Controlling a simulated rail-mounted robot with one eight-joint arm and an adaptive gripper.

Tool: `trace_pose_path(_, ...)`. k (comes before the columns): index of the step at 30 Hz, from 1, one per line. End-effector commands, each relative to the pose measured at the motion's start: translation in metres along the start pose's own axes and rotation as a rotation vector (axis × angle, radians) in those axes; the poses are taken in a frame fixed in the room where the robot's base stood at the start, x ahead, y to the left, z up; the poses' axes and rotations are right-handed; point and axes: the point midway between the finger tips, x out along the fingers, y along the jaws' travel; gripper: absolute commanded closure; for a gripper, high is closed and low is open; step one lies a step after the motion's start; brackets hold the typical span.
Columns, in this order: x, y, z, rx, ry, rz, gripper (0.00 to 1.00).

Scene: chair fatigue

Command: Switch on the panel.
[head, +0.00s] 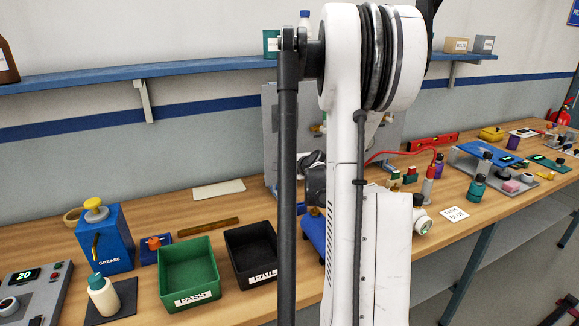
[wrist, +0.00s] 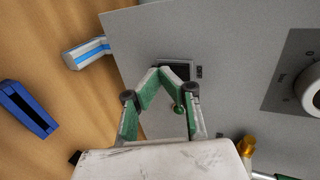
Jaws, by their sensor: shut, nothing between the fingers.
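A large grey panel (wrist: 240,40) fills the middle and right of the wrist view. In the head view, the grey panel (head: 270,130) stands upright at the back of the bench, largely hidden by my arm. My gripper (wrist: 162,72) is shut and empty in the wrist view, its green fingers meeting at the tips. The tips overlap the left part of a small dark fitting (wrist: 181,68) with a grey frame on the panel. I cannot tell whether they touch it. A small green knob (wrist: 179,109) shows between the fingers. In the head view my gripper is hidden.
A green PASS bin (head: 188,250) and a black FAIL bin (head: 237,238) stand front left of the panel. A blue grease box (head: 105,245) stands farther left. A round white part (wrist: 310,88) on a dark plate sits at the right in the wrist view.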

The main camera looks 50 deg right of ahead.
Motion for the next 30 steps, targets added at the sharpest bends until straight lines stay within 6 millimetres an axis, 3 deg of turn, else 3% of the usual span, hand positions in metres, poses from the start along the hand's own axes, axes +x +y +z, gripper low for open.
trace_pose_path(9, 0.013, 0.005, 0.000, -0.001, -0.001, 0.000, 1.00)
trace_pose_path(30, 0.007, -0.008, 0.000, 0.000, 0.000, -0.001, 1.00)
